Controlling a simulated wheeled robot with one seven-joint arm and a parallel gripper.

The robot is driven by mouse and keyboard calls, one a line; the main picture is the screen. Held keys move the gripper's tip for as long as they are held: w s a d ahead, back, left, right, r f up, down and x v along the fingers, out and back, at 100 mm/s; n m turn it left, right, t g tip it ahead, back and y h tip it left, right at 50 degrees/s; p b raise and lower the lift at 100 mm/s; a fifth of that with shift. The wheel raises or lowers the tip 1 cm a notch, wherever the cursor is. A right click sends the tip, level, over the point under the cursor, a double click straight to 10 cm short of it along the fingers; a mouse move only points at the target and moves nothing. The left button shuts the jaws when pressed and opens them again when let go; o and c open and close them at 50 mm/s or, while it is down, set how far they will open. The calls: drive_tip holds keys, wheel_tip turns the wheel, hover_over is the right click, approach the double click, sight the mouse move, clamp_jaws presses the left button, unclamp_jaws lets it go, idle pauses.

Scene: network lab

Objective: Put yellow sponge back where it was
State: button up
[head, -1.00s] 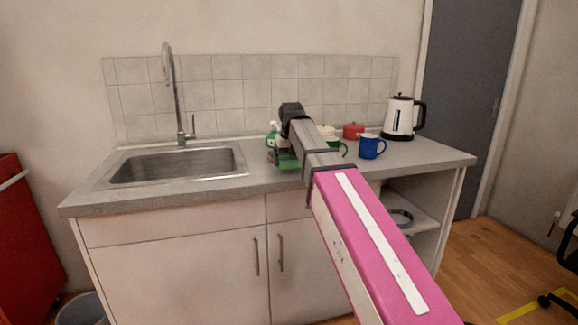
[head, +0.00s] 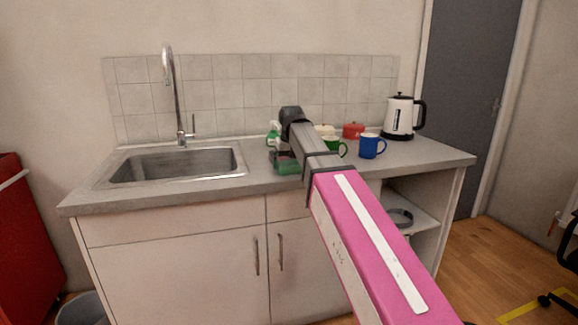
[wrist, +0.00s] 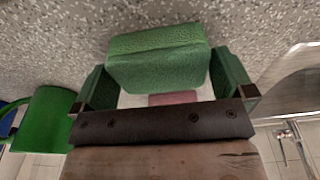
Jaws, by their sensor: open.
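A green block (wrist: 158,58) with a rough, sponge-like surface lies between the fingers in the wrist view. No plainly yellow sponge shows in either view. My gripper (wrist: 165,85) is open, with one green finger on each side of the block; whether they touch it is unclear. In the head view my gripper (head: 286,162) is low over the counter, right of the sink, and my own arm hides part of that spot. A small pink patch (wrist: 172,98) shows between the fingers, behind the block.
The counter (head: 430,157) holds a green mug (head: 334,147), a blue mug (head: 371,146), a red pot (head: 353,130), a cream item (head: 325,130) and a kettle (head: 402,117). A green spray bottle (head: 273,134) stands close behind my gripper. The sink (head: 175,164) is left.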

sight(290, 165)
wheel_tip(290, 165, up, 11)
drive_tip(key=s, duration=0.1)
drive_tip(key=shift+s+d, duration=0.2)
drive_tip(key=shift+s, duration=0.1)
drive_tip(key=shift+s, duration=0.15)
